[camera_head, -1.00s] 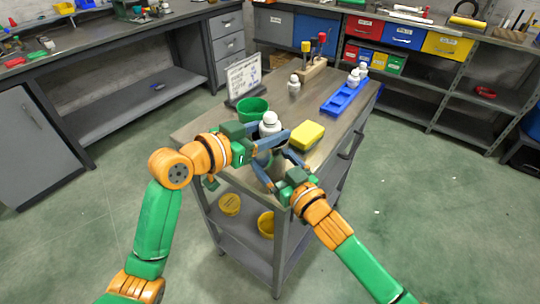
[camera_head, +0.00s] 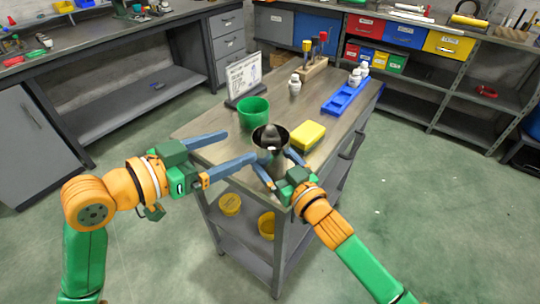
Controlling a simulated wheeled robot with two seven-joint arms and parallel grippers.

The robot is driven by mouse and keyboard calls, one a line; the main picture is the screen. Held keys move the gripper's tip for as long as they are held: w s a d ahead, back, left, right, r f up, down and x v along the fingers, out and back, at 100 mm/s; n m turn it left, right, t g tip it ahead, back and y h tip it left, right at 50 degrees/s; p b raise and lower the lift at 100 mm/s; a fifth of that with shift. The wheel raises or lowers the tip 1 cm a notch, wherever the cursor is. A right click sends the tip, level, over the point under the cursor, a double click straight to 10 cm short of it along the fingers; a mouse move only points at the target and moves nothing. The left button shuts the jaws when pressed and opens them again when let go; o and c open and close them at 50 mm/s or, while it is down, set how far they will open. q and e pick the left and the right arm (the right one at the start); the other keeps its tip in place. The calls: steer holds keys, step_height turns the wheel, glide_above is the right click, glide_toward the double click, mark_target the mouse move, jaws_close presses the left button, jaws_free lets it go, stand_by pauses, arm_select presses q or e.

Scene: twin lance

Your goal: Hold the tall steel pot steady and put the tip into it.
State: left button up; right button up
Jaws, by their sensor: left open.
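The tall steel pot (camera_head: 256,139) stands at the near end of the cart top, its dark round mouth facing up. A grey rounded shape (camera_head: 270,135) shows inside the mouth; it is in shadow, and I cannot tell for sure that it is the tip. My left gripper (camera_head: 242,149) is open and empty, left of the pot, its fingers spread wide. My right gripper (camera_head: 272,163) has its fingers on either side of the pot's body, shut on it. The pot's lower part is hidden by these fingers.
On the cart are a green cup (camera_head: 253,112), a yellow block (camera_head: 308,136), a sign stand (camera_head: 244,76), a white bottle (camera_head: 295,85), a blue tray (camera_head: 345,96) with white bottles and a wooden tool holder (camera_head: 315,70). Yellow round items lie on the lower shelf.

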stand_by(0.3)
steer(key=shift+f, duration=0.1)
steer(key=o, duration=1.1)
steer(key=v, duration=1.2)
